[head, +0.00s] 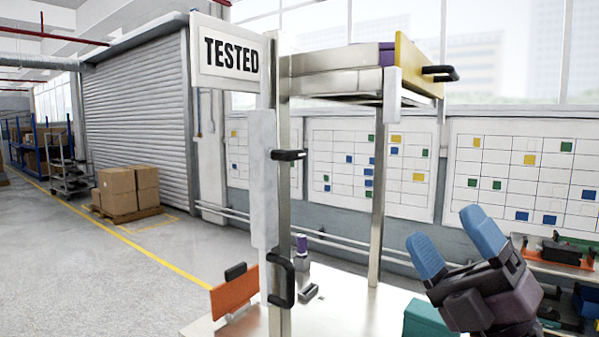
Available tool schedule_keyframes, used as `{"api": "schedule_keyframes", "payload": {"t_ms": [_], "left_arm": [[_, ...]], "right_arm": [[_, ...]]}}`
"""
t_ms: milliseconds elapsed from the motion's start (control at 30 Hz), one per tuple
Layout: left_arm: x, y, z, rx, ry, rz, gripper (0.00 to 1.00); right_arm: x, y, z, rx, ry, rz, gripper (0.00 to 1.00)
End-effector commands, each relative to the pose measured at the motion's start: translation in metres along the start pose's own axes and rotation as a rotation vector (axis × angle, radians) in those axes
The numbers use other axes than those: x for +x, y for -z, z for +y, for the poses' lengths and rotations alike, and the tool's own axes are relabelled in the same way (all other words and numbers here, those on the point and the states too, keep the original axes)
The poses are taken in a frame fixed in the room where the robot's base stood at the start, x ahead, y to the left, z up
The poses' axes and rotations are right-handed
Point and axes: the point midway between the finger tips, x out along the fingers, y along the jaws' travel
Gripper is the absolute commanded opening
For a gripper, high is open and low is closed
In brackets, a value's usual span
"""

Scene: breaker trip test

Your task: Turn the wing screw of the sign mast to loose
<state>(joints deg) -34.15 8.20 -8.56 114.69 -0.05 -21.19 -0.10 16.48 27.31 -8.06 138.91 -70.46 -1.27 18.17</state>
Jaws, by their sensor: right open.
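The sign mast (262,180) is a pale upright at the centre left, with a white sign (228,54) reading TESTED at its top. A small black part (289,155) sticks out to the right at the mast's upper sleeve. It may be the wing screw, but I cannot tell for sure, nor whether it is tight or loose. My right gripper (445,228) is at the lower right, with its two blue fingers apart and nothing between them. It is well to the right of the mast and apart from it. My left gripper is out of view.
A metal frame (377,195) with a top shelf and a yellow-fronted drawer (416,66) stands beside the mast. A black D-shaped handle (282,280), an orange panel (234,294) and a teal box (424,318) are low down. Shelves with parts are at the right.

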Motion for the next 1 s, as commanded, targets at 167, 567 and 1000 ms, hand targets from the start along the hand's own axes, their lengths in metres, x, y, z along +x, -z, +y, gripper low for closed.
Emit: {"api": "schedule_keyframes", "payload": {"t_ms": [167,567,1000], "left_arm": [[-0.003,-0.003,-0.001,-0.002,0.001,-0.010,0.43],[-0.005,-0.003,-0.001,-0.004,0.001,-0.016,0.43],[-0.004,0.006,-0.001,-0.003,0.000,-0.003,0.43]], "right_arm": [[0.045,0.054,0.013,-0.312,0.036,0.408,0.70],[0.099,0.063,0.001,-1.050,0.379,0.819,0.70],[0.125,0.049,-0.006,-1.223,0.505,0.810,0.70]]}}
